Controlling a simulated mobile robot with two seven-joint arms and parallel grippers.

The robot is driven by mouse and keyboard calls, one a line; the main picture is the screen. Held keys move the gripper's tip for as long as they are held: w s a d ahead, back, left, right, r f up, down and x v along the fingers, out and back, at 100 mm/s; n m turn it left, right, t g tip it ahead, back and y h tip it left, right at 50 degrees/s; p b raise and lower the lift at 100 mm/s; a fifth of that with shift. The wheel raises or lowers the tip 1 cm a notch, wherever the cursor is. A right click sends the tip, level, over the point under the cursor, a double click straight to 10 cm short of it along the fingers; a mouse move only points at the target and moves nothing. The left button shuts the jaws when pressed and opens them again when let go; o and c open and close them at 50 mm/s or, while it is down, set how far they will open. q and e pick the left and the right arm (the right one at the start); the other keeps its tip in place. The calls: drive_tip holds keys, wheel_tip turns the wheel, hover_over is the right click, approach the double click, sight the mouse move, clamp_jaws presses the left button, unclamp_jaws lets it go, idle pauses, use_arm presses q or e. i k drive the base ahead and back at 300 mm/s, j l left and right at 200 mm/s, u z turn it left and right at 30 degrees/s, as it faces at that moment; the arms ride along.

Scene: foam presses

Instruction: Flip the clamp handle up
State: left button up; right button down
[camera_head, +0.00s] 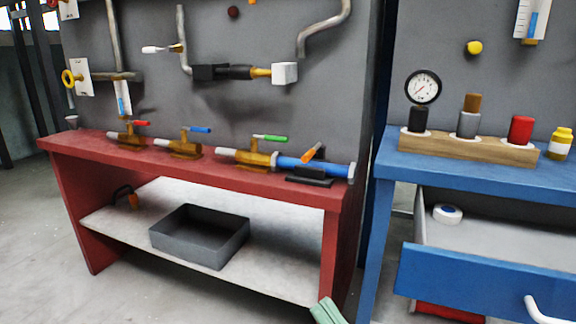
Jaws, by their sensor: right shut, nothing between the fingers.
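The clamp (309,180) is a black block at the right end of the red bench, around or under a blue pipe (295,164). Its orange handle (313,153) slants up and to the right above the pipe. My right gripper (325,309) shows only as a pale green-grey tip at the bottom edge, in front of the bench and well below the clamp. It is shut and empty, apart from the handle. The rest of it is cut off by the frame. My left gripper is not in view.
Brass valves with red, blue and green handles (270,138) line the red bench top (85,146). A grey bin (200,238) sits on the lower shelf. A blue bench (385,160) with an open drawer (480,285) stands at right. Pipes run along the back panel.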

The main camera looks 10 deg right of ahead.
sight(312, 153)
drive_tip(key=i+j, duration=0.35)
drive_tip(key=i+j+z, duration=0.15)
drive_tip(key=i+j, duration=0.15)
drive_tip(key=j, duration=0.25)
